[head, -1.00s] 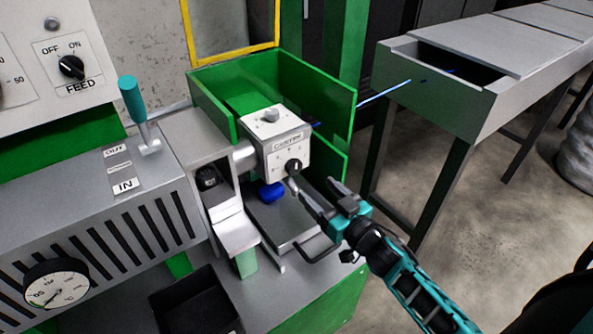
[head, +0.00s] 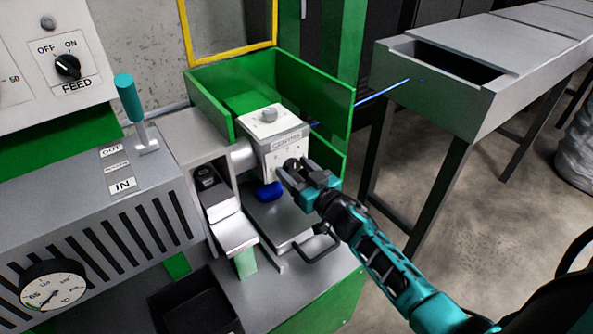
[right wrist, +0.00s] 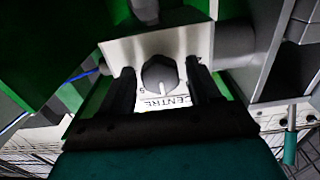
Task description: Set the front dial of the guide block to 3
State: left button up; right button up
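The guide block (head: 277,147) is a pale box with a CENTRE label on its front face. Its dark front dial (head: 291,163) is partly hidden by my right gripper (head: 293,177). In the right wrist view, the dial (right wrist: 160,74) sits between my two dark fingers, with a visible gap on each side. The gripper is open around it. A white pointer line on the dial points down in that view, toward the CENTRE lettering; the dial's number scale is mostly hidden or too blurred to read. My left gripper is not in view.
A grey top knob (head: 269,114) is on the block, and a blue knob (head: 269,191) is below it. Green guard walls (head: 320,97) stand behind and beside the block. A teal lever (head: 131,105) is at left. A black handle (head: 318,246) projects below my gripper.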

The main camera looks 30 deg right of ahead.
jog(key=c, duration=0.9)
jog(key=shift+o, duration=0.2)
jog(key=shift+n, duration=0.3)
jog(key=n, duration=0.3)
jog(key=shift+n, duration=0.4)
jog(key=shift+n+b, duration=0.5)
jog(key=shift+n, duration=1.7)
jog(key=shift+d, duration=0.1)
jog(key=o, duration=1)
jog(key=shift+o, duration=0.2)
